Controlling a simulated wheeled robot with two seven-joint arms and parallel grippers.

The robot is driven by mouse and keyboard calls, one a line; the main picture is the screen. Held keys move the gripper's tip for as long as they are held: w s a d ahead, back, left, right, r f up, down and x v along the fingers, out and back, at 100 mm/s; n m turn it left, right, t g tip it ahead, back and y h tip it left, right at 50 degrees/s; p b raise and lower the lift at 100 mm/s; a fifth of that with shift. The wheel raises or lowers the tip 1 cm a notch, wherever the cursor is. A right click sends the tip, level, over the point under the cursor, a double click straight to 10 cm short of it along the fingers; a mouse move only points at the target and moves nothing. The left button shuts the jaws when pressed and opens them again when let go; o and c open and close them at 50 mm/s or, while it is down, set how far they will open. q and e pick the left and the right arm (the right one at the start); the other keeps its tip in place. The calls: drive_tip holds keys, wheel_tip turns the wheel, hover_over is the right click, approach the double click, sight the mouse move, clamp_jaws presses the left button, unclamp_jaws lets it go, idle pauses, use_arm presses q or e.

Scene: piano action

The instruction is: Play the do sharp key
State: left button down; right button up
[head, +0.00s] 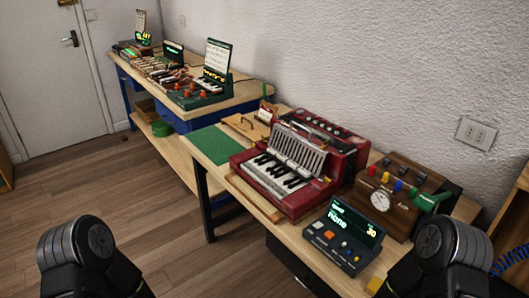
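A red accordion-like instrument (325,190) lies on the near bench, its keyboard facing up. Its keyboard (270,178) has white and black keys. The keys are too small to tell the do sharp key from the other black keys, and no key is visibly pressed. Black rounded parts of my two arms show at the bottom left and bottom right, well apart from the keyboard. Neither gripper's fingers show. A second small keyboard (207,87) stands on a dark green device on the far bench.
A dark console (345,238) with buttons and a lit green display stands in front of the instrument. A wooden box (392,197) with a gauge and coloured levers stands to its right. A green mat (213,145) lies left on the bench. The wall is close behind; the floor at left is clear.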

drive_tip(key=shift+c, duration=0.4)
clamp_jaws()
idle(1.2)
